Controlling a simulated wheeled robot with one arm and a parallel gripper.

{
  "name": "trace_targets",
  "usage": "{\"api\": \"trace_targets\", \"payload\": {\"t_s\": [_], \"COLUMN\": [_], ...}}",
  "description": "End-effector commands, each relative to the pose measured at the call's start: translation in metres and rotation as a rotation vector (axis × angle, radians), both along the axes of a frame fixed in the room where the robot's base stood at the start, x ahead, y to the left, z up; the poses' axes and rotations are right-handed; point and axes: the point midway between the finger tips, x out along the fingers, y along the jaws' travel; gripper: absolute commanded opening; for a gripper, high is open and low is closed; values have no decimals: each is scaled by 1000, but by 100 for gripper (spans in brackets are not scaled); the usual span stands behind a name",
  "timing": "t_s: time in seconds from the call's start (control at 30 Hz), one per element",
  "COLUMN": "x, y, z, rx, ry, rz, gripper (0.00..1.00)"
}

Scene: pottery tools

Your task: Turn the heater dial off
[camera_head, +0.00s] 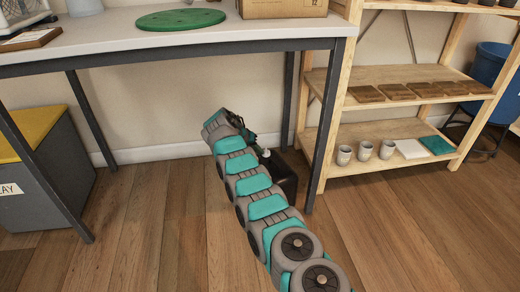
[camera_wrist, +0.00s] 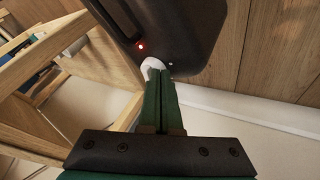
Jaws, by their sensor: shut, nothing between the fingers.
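The heater is a dark box (camera_head: 285,178) on the floor under the table, partly hidden behind my arm. It fills the top of the wrist view (camera_wrist: 195,30). A white dial (camera_wrist: 151,66) sticks out from its face, and a red light (camera_wrist: 141,46) glows beside it. A small white mark shows to the right of the dial. My gripper (camera_wrist: 163,73) has green fingers pressed together, with nothing between them. Its tips are right at the dial, overlapping its right side in the wrist view; I cannot tell whether they touch.
A grey-legged table (camera_head: 120,44) stands over my arm, and one leg (camera_head: 325,130) is close to the right of the heater. A wooden shelf (camera_head: 375,128) with cups stands farther right. A grey bin (camera_head: 45,185) with a yellow lid is at left. The floor between is clear.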

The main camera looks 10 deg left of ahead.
Motion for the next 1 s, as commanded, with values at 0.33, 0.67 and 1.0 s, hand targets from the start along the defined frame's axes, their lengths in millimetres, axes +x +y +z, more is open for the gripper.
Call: {"api": "trace_targets", "payload": {"t_s": [0.33,0.67,1.0], "x": [0,0,0], "y": [0,0,0], "z": [0,0,0], "rx": [0,-2,-1], "ry": [0,2,1], "rz": [1,14,39], "gripper": [0,0,0]}}
